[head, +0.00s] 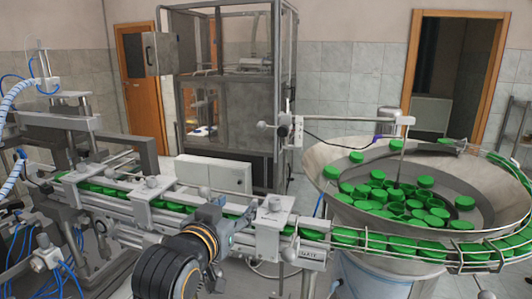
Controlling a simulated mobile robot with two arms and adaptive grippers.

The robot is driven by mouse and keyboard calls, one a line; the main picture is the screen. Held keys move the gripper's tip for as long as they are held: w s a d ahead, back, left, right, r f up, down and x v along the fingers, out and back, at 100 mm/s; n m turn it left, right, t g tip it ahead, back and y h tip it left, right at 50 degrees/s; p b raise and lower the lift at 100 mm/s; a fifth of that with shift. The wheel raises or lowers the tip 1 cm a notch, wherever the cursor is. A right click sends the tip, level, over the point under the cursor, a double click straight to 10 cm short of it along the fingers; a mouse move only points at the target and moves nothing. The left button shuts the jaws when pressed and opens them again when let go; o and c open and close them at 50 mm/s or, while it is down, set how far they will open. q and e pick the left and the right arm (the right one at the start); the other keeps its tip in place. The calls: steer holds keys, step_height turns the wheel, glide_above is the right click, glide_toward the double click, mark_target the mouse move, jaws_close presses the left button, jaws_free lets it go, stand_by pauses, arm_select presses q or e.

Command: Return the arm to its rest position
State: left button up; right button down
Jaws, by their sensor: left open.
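My left arm comes in low, left of centre, with a dark ribbed link and an orange-ringed wrist. My left gripper (217,217) is at the front side of the cap conveyor (180,190), small and partly merged with the metal parts behind it. It is open, and no cap shows between its fingers. Whether it touches the rail cannot be told. Green caps (385,195) lie loose in the round feeder bowl (330,205), and more caps line the conveyor track. My right gripper is not in view.
Clamp blocks (272,222) and rails of the conveyor stand close around the left gripper. A metal frame machine with hoses (70,125) is at the left. A glass-walled cabinet (230,95) stands behind. Some open floor shows below the conveyor.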

arm_select(q)
steer(key=s+a+f+n+g+y, duration=0.15)
steer(key=s+f, duration=0.25)
steer(key=f, duration=0.4)
steer(key=s+a+f+g, duration=0.2)
steer(key=s+a+f, duration=0.1)
steer(key=f, duration=0.5)
steer(key=s+a+f+g+y, duration=0.1)
steer(key=s+a+f+g, duration=0.2)
steer(key=f, duration=0.5)
steer(key=s+a+f+g+y, duration=0.1)
steer(key=s+a+f+g, duration=0.2)
steer(key=s+f, duration=0.6)
steer(key=s+a+f+g+y, duration=0.1)
steer(key=s+a+f+g, duration=0.3)
steer(key=s, duration=0.9)
step_height(320, 180, down, 33)
steer(key=s+b, duration=0.2)
steer(key=b, duration=0.3)
steer(key=s+a+f+g+b, duration=0.1)
steer(key=s+f+b, duration=0.3)
steer(key=s+f, duration=1.2)
step_height(320, 180, down, 4)
steer(key=shift+s+a+r, duration=0.15)
steer(key=shift+s+a, duration=0.15)
steer(key=shift+a, duration=0.6)
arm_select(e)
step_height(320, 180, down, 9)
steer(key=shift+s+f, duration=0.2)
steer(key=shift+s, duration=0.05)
